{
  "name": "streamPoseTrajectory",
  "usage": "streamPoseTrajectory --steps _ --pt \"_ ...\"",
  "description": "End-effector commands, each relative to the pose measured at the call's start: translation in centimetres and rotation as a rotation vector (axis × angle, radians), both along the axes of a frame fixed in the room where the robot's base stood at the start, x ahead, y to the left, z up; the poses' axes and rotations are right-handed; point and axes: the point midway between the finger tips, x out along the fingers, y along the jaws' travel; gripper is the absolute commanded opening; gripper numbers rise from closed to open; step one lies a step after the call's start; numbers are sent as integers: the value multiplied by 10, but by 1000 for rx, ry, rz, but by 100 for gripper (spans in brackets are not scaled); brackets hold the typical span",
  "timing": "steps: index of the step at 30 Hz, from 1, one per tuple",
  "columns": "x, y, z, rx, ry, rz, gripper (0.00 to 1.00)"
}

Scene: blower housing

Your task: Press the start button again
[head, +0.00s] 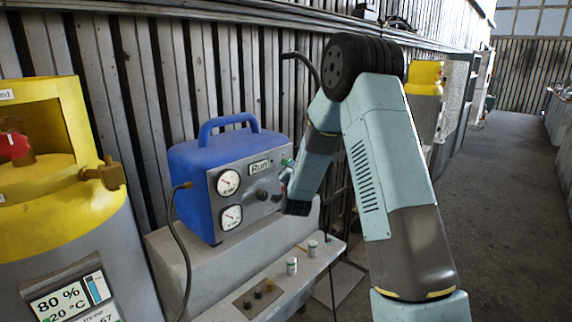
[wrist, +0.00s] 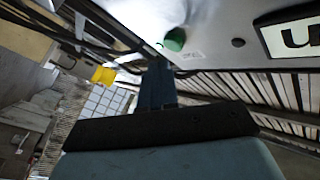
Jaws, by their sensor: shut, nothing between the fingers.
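The blue machine (head: 190,180) has a grey front panel with a lit display (head: 259,167) reading "Run" and two round gauges. A green button (head: 287,162) sits at the panel's right edge, beside the display. In the wrist view the green button (wrist: 174,40) is just above and right of my fingertips, with a small unreadable label beside it. Part of the display (wrist: 290,35) shows at the right. My gripper (head: 284,175) is shut and empty, close in front of the panel by the button. I cannot tell whether it touches the button.
A yellow and grey cylinder (head: 60,225) with a readout stands at the left. A dark hose (head: 172,240) hangs from the machine's left side. Small vials (head: 291,266) and knobs stand on the ledge below. The corridor floor (head: 500,200) at the right is clear.

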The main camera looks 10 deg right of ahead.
Motion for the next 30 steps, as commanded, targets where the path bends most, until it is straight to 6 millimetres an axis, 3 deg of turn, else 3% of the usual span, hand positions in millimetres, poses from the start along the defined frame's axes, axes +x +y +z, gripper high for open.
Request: streamPoseTrajectory --steps 18,30 --pt "-40 -29 0 -1 1 -1 0" --pt "-44 -32 0 0 1 -1 0"
